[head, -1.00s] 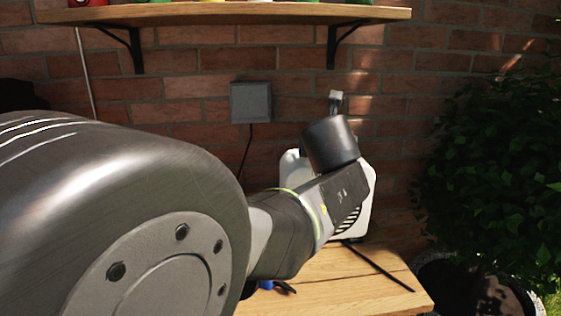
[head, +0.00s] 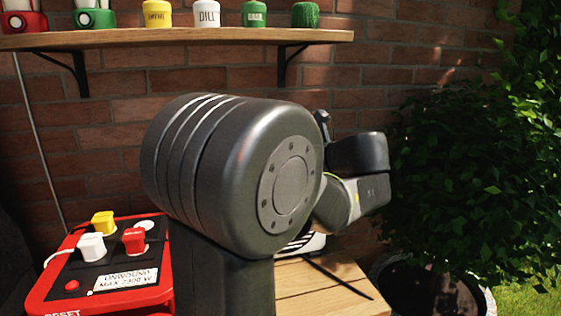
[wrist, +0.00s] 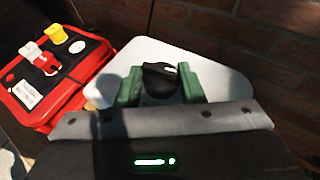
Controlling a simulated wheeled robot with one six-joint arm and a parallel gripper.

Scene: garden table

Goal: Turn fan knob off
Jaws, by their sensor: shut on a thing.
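In the wrist view a black knob (wrist: 160,79) with a pale mark sits on a white housing (wrist: 208,62). My gripper (wrist: 160,84) has its green fingers on either side of the knob, shut on it. Part of the white housing also shows low behind my arm in the head view (head: 305,246). My fingers and the knob are hidden by my arm there. The mark on the knob points toward the upper right in the wrist view, but any lettering is too small to read.
A red power box (head: 115,268) with yellow, white and red plugs stands left. A shelf (head: 180,40) with jars crosses the brick wall. A bush (head: 470,170) fills the right.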

